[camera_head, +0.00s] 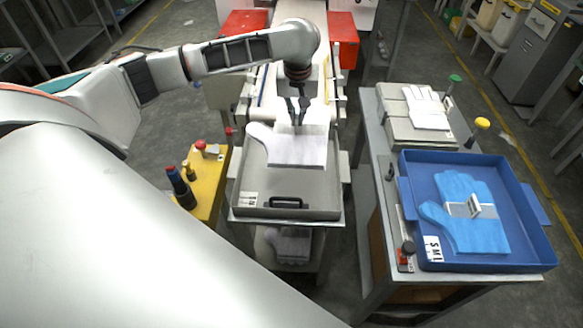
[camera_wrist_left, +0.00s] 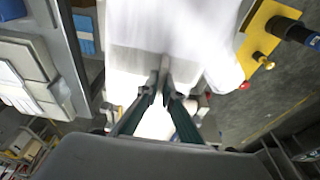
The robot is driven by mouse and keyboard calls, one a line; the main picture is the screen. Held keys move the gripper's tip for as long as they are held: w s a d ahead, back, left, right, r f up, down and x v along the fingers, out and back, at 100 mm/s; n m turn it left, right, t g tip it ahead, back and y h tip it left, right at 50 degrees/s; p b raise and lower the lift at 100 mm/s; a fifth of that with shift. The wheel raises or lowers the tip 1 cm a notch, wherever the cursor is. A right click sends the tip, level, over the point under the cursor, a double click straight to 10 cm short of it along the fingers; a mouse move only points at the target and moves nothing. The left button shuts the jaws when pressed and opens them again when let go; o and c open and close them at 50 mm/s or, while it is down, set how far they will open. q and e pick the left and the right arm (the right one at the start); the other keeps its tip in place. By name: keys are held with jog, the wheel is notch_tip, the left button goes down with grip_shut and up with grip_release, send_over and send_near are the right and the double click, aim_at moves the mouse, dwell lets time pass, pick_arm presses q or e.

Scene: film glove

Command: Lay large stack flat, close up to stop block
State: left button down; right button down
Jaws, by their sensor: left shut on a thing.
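A white glove stack (camera_head: 285,147) hangs from my left gripper (camera_head: 298,118), over the grey metal tray (camera_head: 260,195) at the end of the conveyor. The gripper is shut on its back edge; the thumb side points left. I cannot tell whether its front edge touches the tray floor. In the left wrist view the white stack (camera_wrist_left: 175,30) spreads beyond the fingertips (camera_wrist_left: 163,85). A black bar-like piece (camera_head: 286,203) stands at the tray's front; I cannot tell whether it is the stop block. My right gripper is not in view.
On the right table, a blue tray (camera_head: 525,212) holds blue gloves (camera_head: 465,225) with a pale band. White gloves (camera_head: 427,107) lie on a grey plate behind it. A yellow stand (camera_head: 212,180) with red and black knobs is left of the grey tray.

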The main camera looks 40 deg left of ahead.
pick_arm(q)
jog(key=shift+s+f, duration=0.1)
jog(key=shift+f, duration=0.35)
jog(key=s+b+x, duration=0.1)
jog(key=b+x, duration=0.1)
jog(key=x, duration=0.4)
jog(key=s+d+b+x, duration=0.1)
jog(key=b+x, duration=0.1)
jog(key=x, duration=0.4)
jog(key=s+d+b+x, duration=0.1)
jog(key=b+x, duration=0.1)
jog(key=x, duration=0.5)
jog(key=shift+s+f, duration=0.1)
jog(key=shift+f, duration=0.4)
jog(key=shift+r, duration=0.15)
jog(key=shift+r+p, duration=0.1)
jog(key=shift+p, duration=0.25)
jog(key=shift+w+p, duration=0.2)
jog(key=shift+p, duration=0.35)
